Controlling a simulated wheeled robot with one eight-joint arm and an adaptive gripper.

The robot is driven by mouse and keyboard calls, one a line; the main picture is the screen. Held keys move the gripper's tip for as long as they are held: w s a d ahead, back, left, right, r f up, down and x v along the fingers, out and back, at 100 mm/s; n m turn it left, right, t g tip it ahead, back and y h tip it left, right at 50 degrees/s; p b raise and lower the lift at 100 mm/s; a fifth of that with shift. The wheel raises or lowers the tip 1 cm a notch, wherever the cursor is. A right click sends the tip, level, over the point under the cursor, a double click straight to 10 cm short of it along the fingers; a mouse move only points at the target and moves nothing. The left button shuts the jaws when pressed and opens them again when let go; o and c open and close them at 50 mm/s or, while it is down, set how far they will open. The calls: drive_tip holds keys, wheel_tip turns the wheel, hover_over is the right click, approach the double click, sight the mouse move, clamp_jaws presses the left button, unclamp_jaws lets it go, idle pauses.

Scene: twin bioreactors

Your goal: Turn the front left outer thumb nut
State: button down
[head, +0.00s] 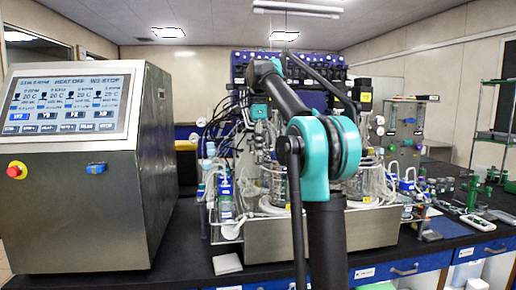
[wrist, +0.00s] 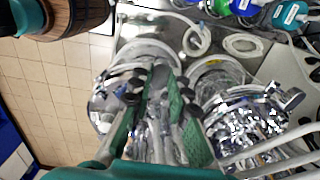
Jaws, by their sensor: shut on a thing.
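In the wrist view, my gripper (wrist: 160,86) reaches in from the bottom with its green-padded fingers over the top of a glass vessel (wrist: 147,50). The fingers are close together around a small dark part between their tips, which appears to be the thumb nut (wrist: 160,76). The fingers hide most of it, and its turn angle cannot be read. In the head view, my arm covers the gripper and the nut. The twin bioreactor vessels show there, the left one (head: 274,184) partly behind my arm and the right one (head: 369,182) beside it.
A second vessel with a shiny metal top (wrist: 245,125) stands close to the right of my gripper. Hoses and a coiled tube (wrist: 240,44) lie nearby. A control console (head: 80,205) stands left on the black bench. Small items (head: 478,190) crowd the bench's right side.

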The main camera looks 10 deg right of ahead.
drive_tip(key=shift+m, duration=0.8)
drive_tip(key=c, duration=1.4)
unclamp_jaws()
drive_tip(key=shift+c, duration=0.2)
drive_tip(key=shift+r, duration=0.1)
drive_tip(key=shift+r, duration=3.65)
